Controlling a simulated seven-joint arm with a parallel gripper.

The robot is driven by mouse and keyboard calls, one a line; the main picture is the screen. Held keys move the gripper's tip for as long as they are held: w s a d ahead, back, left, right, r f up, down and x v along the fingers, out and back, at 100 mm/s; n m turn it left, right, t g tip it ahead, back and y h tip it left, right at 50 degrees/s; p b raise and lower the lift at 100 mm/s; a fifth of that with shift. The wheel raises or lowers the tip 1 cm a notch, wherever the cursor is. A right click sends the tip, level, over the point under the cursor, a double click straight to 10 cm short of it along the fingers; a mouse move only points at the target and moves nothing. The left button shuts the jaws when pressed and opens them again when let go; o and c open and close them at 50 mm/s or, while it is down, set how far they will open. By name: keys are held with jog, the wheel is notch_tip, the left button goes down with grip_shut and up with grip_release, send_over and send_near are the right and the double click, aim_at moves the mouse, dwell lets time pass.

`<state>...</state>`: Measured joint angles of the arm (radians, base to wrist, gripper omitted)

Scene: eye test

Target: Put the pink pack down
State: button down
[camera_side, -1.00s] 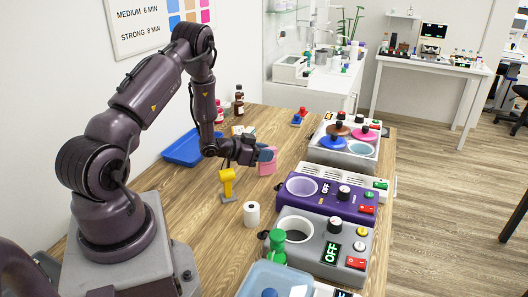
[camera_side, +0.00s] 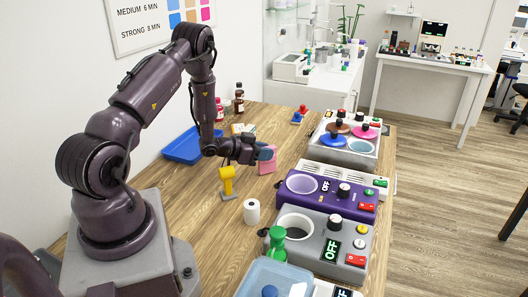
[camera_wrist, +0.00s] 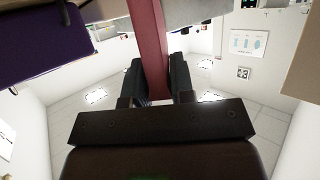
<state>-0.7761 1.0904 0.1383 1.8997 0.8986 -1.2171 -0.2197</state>
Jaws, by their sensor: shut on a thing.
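The pink pack (camera_side: 268,165) is in the jaws of my gripper (camera_side: 266,153) over the middle of the wooden table. My gripper is shut on the upper part of the pack, and the dark fingers hide some of it. In the wrist view the pack (camera_wrist: 147,40) shows as a narrow reddish-pink strip between the two fingers of my gripper (camera_wrist: 157,75). I cannot tell whether its lower edge touches the table.
A yellow upright tool (camera_side: 227,180) and a white roll (camera_side: 251,212) stand in front. A blue tray (camera_side: 180,152) lies behind left. A purple unit (camera_side: 335,197), a grey unit (camera_side: 315,245) and a white slotted unit (camera_side: 335,172) line the right. Some bare wood (camera_side: 283,143) shows behind the pack.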

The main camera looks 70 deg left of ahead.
jog(key=shift+w+d+f, duration=0.15)
jog(key=shift+w+f, duration=0.05)
jog(key=shift+f, duration=0.5)
jog(key=c, duration=0.9)
grip_release()
jog(key=r, duration=0.4)
jog(key=shift+a+r, duration=0.2)
jog(key=shift+r, duration=0.05)
jog(key=s+d+r, duration=0.8)
jog(key=s+r, duration=0.2)
jog(key=s, duration=0.1)
jog(key=shift+s+d, duration=0.15)
jog(key=shift+s, duration=0.2)
